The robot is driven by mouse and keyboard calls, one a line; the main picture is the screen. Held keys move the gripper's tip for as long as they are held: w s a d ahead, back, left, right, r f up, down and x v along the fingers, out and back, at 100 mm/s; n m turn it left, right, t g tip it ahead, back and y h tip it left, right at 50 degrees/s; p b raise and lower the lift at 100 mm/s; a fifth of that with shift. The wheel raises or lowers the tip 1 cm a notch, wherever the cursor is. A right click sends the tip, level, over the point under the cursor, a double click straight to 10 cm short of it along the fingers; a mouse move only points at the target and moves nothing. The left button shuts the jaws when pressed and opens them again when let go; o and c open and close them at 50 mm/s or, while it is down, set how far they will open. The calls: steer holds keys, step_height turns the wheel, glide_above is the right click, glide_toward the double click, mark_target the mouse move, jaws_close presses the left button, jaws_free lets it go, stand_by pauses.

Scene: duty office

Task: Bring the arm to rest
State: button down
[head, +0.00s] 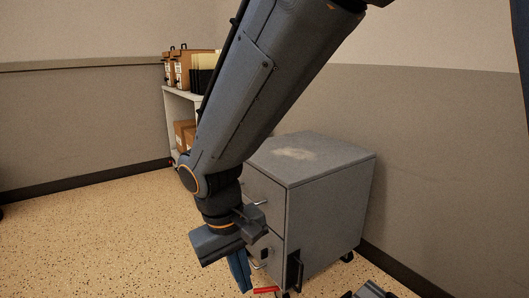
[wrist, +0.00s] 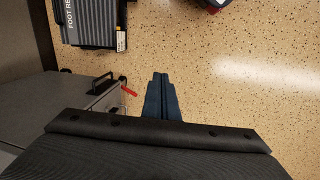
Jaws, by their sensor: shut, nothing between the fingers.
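My arm reaches down from the top of the head view, in front of a grey cabinet. My gripper (head: 241,280) hangs low at the cabinet's left front, pointing down. In the wrist view the two blue fingers of my gripper (wrist: 160,82) lie together, shut, with nothing between them. Speckled floor shows beyond the fingertips. The arm hides part of the cabinet's front and of the shelf behind.
The grey wheeled cabinet (head: 337,215) has drawer handles and a pale patch on top. A red piece (head: 265,290) shows near its base. A foot rest (wrist: 92,25) lies on the floor. A shelf (head: 178,93) holds boxes and binders. Floor at left is clear.

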steer(key=s+d+r+y+p, duration=0.3)
steer(key=s+r, duration=0.5)
steer(key=s, duration=0.6)
steer(key=d+r+m+p, duration=0.2)
steer(key=d+r+p, duration=0.5)
steer(key=p, duration=0.5)
steer(key=d+r+m+p, duration=0.2)
steer(key=d+r+p, duration=0.4)
steer(key=r+p, duration=0.6)
steer(key=d+r+m+h+p, duration=0.1)
steer(key=d+r+m+p, duration=0.1)
steer(key=d+r+p, duration=0.5)
step_height(320, 180, up, 2)
steer(key=p, duration=0.5)
steer(key=shift+w+d+r+g, duration=0.25)
steer(key=shift+w+d+g, duration=0.05)
